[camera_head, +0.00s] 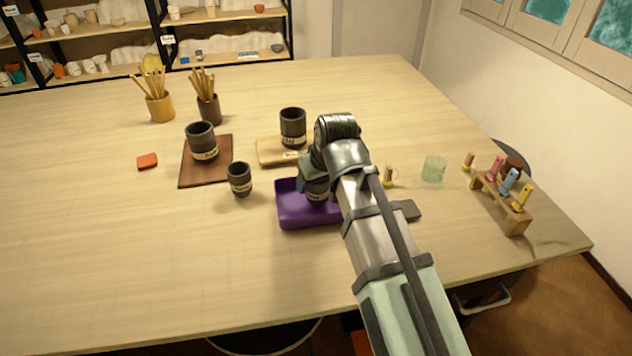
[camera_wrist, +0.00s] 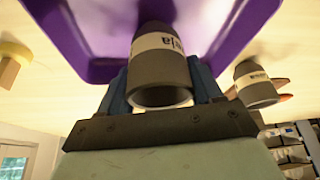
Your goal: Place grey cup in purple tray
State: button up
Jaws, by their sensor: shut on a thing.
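A dark grey cup (camera_head: 318,190) with a pale label is between the fingers of my gripper (camera_head: 313,182). In the wrist view the same grey cup (camera_wrist: 160,72) shows with its open rim toward my palm, one finger on each side. The purple tray (camera_head: 291,216) is directly beneath it, and its purple floor and rim (camera_wrist: 236,35) fill much of the wrist view behind the cup. The cup is within the tray's outline. My arm covers the tray's right part, and I cannot tell whether the cup's base touches the floor.
A similar small cup (camera_head: 240,180) stands left of the tray. Larger dark cups stand on a brown board (camera_head: 190,179) and a light board (camera_head: 266,150). A glass (camera_head: 434,169) and a wooden rack (camera_head: 513,216) stand right. The front left table is clear.

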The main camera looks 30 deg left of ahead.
jog(key=shift+f, duration=0.3)
jog(key=shift+f, duration=0.1)
jog(key=o, duration=1.1)
jog(key=shift+o, duration=0.2)
jog(key=v, duration=1.2)
